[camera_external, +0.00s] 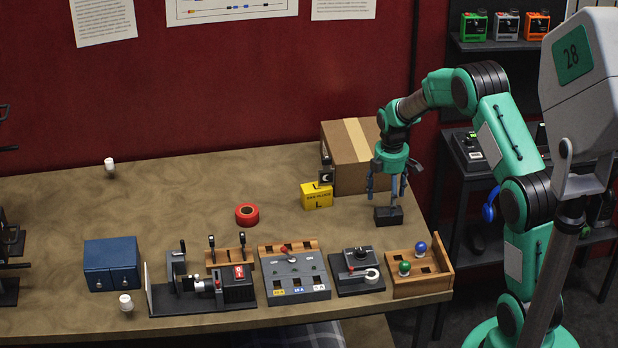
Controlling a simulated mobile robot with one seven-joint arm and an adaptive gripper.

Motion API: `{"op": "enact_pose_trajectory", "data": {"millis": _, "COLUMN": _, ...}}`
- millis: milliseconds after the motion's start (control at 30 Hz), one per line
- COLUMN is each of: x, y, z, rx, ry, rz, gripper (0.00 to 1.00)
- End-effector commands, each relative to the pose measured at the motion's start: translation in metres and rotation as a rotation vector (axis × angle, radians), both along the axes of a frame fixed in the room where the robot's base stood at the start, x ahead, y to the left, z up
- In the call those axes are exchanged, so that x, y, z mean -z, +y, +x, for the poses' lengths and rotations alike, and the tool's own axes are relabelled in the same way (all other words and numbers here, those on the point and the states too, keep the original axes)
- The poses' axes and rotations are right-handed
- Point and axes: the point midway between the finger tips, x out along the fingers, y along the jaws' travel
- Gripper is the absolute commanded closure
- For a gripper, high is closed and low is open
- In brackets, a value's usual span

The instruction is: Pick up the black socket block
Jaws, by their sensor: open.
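A small black block (388,217), which looks like the black socket block, sits on the table near its right end, in front of the cardboard box. My gripper (387,192) is above it, pointing down with its fingers apart. The fingertips look a little higher than the block's top, with nothing held between them. From this one view I cannot tell whether a finger touches the block. Any sockets on it are too small to make out.
A cardboard box (350,170) stands close behind, with a yellow block (316,196) to the left. A red tape roll (247,215) lies further left. Along the front edge are a lever panel (294,290), a black switch unit (358,284) and a wooden tray (438,284) with colored balls.

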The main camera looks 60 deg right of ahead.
Motion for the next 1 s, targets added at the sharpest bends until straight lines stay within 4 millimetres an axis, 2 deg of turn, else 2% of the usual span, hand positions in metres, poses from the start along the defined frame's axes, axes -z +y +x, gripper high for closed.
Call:
{"op": "enact_pose_trajectory", "data": {"millis": 533, "x": 0.009, "y": 0.0, "z": 0.0, "rx": 0.0, "ry": 0.0, "rz": 0.0, "gripper": 0.24}}
{"op": "enact_pose_trajectory", "data": {"millis": 900, "x": 0.048, "y": -0.001, "z": -0.003, "rx": 0.0, "ry": 0.001, "rz": 0.001, "gripper": 0.24}}
{"op": "enact_pose_trajectory", "data": {"millis": 1000, "x": 0.054, "y": -0.002, "z": -0.002, "rx": 0.0, "ry": -0.001, "rz": -0.001, "gripper": 0.24}}
